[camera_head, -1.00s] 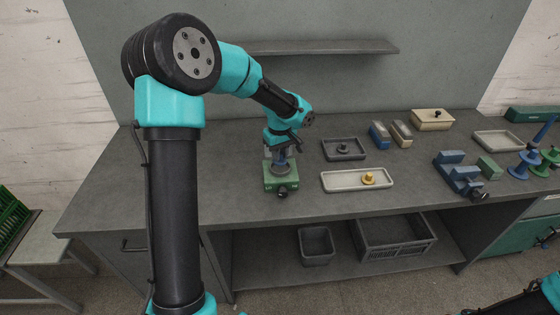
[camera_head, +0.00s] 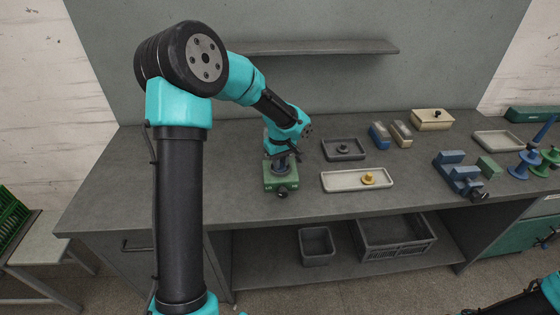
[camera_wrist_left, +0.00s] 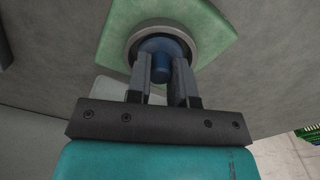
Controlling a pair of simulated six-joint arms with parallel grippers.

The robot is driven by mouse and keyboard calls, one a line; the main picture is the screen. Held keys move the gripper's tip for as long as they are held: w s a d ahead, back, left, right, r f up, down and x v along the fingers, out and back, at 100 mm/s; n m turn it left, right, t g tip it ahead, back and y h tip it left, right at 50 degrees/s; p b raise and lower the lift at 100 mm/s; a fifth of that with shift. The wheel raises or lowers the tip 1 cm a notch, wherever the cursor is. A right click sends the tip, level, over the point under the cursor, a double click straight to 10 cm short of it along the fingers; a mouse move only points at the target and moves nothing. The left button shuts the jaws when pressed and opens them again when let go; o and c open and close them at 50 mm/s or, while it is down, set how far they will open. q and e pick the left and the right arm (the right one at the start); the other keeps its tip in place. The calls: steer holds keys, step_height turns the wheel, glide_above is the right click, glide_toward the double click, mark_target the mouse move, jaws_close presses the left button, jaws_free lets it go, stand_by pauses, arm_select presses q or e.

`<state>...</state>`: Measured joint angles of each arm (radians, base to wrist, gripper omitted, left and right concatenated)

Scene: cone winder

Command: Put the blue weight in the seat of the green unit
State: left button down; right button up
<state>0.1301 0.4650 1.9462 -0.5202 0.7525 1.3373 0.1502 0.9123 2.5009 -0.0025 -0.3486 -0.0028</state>
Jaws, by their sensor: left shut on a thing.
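The green unit (camera_head: 281,183) stands near the front left of the bench, with a dark knob on its front. In the left wrist view its green top (camera_wrist_left: 112,42) carries a round grey ring seat (camera_wrist_left: 133,38). My left gripper (camera_wrist_left: 161,76) is shut on the blue weight (camera_wrist_left: 160,60), which lies within the ring's outline. Whether the weight rests on the seat's bottom cannot be told. In the head view my left gripper (camera_head: 281,158) points down just over the unit, and the weight is mostly hidden.
Right of the unit are a pale tray (camera_head: 340,183) with a yellow weight (camera_head: 368,178) and a dark tray (camera_head: 329,151) with a dark weight (camera_head: 344,149). Farther right stand small blocks, a tan box (camera_head: 432,120) and a blue unit (camera_head: 462,177). The bench left of the unit is clear.

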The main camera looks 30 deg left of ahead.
arm_select(q)
steer(key=c, duration=1)
jaws_free()
step_height(320, 180, up, 12)
steer(key=shift+r, duration=0.15)
